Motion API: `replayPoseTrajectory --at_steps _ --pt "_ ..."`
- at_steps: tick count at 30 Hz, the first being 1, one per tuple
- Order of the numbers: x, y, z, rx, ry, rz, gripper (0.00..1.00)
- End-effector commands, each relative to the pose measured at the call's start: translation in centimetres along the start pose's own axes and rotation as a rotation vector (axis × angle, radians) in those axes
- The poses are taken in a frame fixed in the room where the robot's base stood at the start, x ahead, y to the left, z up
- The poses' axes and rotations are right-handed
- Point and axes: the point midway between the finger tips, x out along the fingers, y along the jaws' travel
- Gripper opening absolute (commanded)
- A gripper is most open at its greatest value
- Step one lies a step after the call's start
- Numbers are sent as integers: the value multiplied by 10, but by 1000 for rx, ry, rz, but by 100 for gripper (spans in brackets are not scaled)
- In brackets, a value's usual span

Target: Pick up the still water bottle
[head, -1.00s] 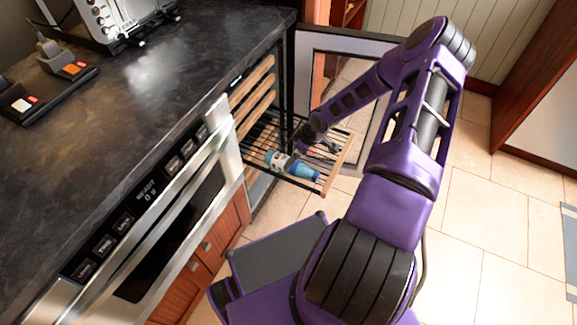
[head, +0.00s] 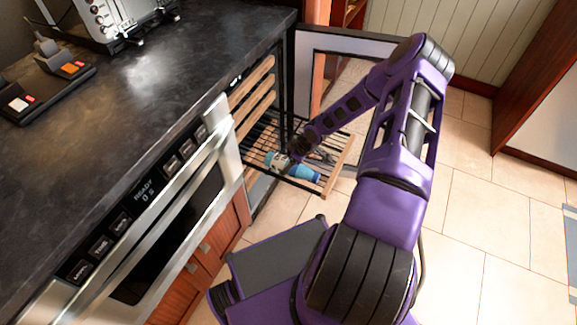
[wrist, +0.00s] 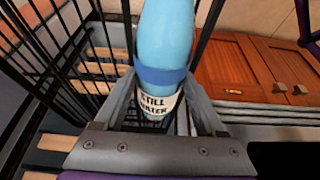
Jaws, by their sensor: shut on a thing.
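The still water bottle (head: 304,173) is light blue with a darker blue band and a white label. It lies on a pulled-out slatted rack (head: 333,178) in the head view. In the wrist view the bottle (wrist: 165,45) fills the top middle, with its "STILL WATER" label between the fingers. My gripper (wrist: 160,112) is shut on the bottle around the label. In the head view my gripper (head: 298,150) is at the bottle's left end, partly hidden by my wrist. I cannot tell whether the bottle is clear of the rack.
Wooden shelf fronts (head: 252,92) are above the rack, and an open door (head: 345,45) stands behind it. The oven front (head: 165,215) and dark counter (head: 140,100) are at left. In the wrist view, black wire bars (wrist: 60,60) run close at left.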

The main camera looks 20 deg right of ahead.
Motion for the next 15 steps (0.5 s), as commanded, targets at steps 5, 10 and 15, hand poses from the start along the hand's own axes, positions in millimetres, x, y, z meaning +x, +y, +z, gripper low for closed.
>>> replayPoseTrajectory --at_steps 5,10,15 --pt "0 0 0 0 1 0 5" --pt "-1 1 -1 0 2 1 0" --pt "-2 1 -2 -1 2 2 0"
